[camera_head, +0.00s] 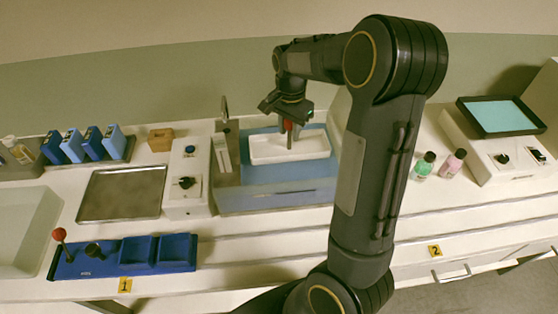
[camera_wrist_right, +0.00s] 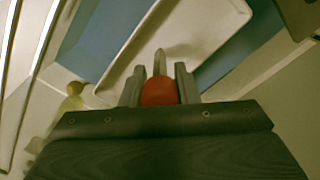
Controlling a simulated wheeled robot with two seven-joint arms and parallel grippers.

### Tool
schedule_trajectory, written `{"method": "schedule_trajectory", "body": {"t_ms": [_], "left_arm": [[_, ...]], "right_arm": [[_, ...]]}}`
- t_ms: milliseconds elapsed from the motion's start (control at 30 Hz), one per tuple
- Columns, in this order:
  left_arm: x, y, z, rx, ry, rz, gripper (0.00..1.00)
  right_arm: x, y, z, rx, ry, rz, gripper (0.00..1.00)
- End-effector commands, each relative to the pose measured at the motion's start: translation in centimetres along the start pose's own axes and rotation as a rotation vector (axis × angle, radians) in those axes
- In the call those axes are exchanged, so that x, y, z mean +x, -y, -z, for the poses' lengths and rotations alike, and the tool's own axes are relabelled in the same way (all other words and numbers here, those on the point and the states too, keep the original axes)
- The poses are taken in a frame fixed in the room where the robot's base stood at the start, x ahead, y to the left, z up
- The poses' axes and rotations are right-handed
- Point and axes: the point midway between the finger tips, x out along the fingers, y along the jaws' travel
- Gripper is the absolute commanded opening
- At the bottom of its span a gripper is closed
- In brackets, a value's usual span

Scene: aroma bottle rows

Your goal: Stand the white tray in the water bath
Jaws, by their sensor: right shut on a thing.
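The white tray (camera_head: 268,149) is a shallow rectangle with raised rims, at the water bath (camera_head: 270,198) in the head view. Blue water shows around it. I cannot tell whether it rests in the bath or hangs just above. In the right wrist view the tray (camera_wrist_right: 205,35) lies beyond the fingers, with blue beside it. My right gripper (camera_head: 290,118) points down over the tray and is shut on a red knob (camera_wrist_right: 159,91), with a grey post behind it. The knob seems to belong to the tray's handle; the join is hidden. My left gripper is not in view.
A metal plate (camera_head: 120,194) and a blue rack (camera_head: 138,253) lie farther left. Green (camera_head: 424,165) and pink (camera_head: 452,163) bottles stand to the right, beyond my arm.

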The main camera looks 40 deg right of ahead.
Motion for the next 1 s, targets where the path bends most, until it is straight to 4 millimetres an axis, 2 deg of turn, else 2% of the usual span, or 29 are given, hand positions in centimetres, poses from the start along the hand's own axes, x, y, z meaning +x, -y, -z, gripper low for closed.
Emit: {"method": "schedule_trajectory", "body": {"t_ms": [67,300,467,700,1000], "left_arm": [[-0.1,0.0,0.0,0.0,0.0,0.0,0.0],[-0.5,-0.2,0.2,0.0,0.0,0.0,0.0],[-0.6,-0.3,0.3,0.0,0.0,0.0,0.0],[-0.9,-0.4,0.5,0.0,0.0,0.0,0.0],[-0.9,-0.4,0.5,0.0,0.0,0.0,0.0]], "right_arm": [[0.7,-0.4,0.0,0.019,0.001,-0.001,0.0],[5.0,-0.5,-0.1,0.024,0.003,-0.004,0.0],[6.6,-0.4,-0.1,0.022,0.001,-0.001,0.0],[9.7,-0.5,0.0,0.023,0.001,-0.002,0.0],[10.2,-0.4,0.0,0.022,0.0,0.001,0.0]]}}
